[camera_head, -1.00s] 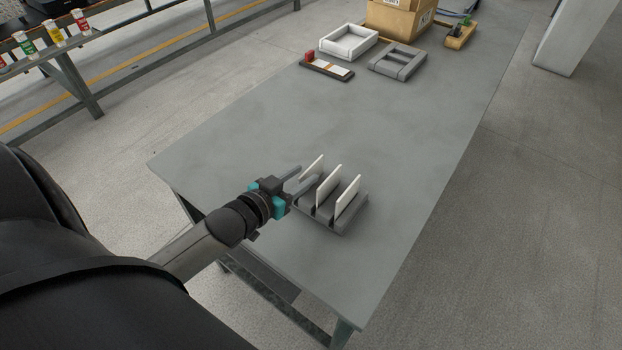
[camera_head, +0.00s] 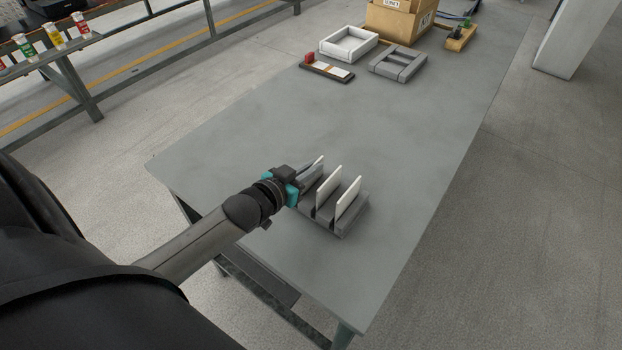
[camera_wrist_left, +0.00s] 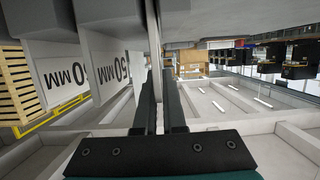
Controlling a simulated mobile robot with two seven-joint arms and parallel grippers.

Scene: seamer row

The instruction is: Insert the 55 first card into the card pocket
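Three thin white cards stand upright in a grey slotted rack (camera_head: 345,232) near the front of the table. My left gripper (camera_head: 309,172) is at the leftmost card (camera_head: 320,160), with its fingers on either side of it. In the left wrist view this card (camera_wrist_left: 155,45) is edge-on, and the fingers (camera_wrist_left: 159,100) look closed on it; its print is hidden. The middle card (camera_head: 328,186) and the right card (camera_head: 348,197) are free of the gripper. The left wrist view shows two cards printed "50 MM" (camera_wrist_left: 62,75). I cannot tell which thing is the card pocket. My right gripper is not in view.
At the far end of the grey table (camera_head: 300,120) are a white open tray (camera_head: 348,54), a grey slotted block (camera_head: 398,70), a dark holder with a red block (camera_head: 327,72) and a cardboard box (camera_head: 395,22). The middle of the table is clear.

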